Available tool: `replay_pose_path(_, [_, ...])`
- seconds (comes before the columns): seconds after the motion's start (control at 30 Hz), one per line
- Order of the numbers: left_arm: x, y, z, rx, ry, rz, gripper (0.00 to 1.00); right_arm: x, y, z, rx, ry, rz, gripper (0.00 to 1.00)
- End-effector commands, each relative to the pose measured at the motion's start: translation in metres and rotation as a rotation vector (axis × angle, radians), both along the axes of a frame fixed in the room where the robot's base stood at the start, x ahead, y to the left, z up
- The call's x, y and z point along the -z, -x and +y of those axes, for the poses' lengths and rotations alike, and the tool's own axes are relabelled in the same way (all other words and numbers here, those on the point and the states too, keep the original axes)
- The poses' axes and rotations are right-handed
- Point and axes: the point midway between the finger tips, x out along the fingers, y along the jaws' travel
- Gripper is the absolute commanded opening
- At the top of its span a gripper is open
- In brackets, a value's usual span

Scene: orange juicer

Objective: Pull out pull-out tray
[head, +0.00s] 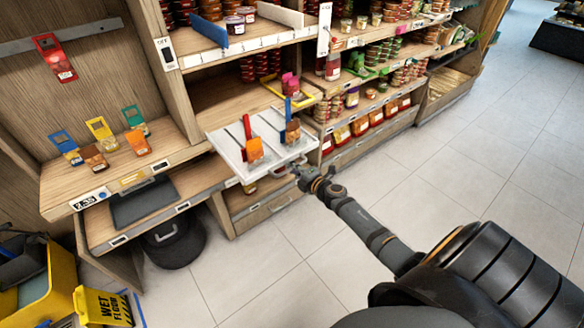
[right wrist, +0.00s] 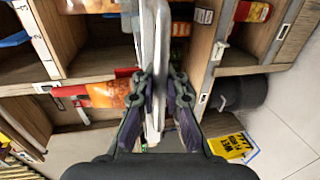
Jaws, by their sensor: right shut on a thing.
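The white pull-out tray (head: 262,176) juts out from the middle shelf over the aisle in the head view. On it stand two packs with orange fronts, a red-topped one (head: 253,148) and a darker one (head: 291,131). My right gripper (head: 296,170) is at the tray's front edge, at its handle. In the right wrist view my right gripper (right wrist: 156,85) is shut on the white tray (right wrist: 152,30), whose edge runs between the two fingers. The exact contact with the handle is too small to tell. My left gripper is not in view.
Shelves with jars (head: 372,60) stand at the back. A wooden shelf with several coloured packs (head: 100,130) is at left. The tiled floor (head: 440,150) at right is clear.

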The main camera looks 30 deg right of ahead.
Motion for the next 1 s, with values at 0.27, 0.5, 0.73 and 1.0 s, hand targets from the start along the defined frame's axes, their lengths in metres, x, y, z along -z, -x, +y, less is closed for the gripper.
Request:
replay_pose_path(0.27, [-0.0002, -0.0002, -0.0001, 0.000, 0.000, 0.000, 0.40, 0.0008, 0.0005, -0.0005, 0.001, 0.000, 0.002, 0.00])
replay_pose_path(0.5, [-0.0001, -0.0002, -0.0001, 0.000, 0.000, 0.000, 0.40, 0.0006, 0.0004, -0.0005, 0.001, 0.000, 0.001, 0.20])
replay_pose_path(0.73, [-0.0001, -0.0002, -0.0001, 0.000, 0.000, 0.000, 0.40, 0.0000, 0.0001, -0.0003, 0.001, 0.000, 0.000, 0.33])
replay_pose_path(1.0, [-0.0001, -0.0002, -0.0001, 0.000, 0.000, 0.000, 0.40, -0.0003, -0.0002, -0.0001, 0.000, 0.000, 0.000, 0.33])
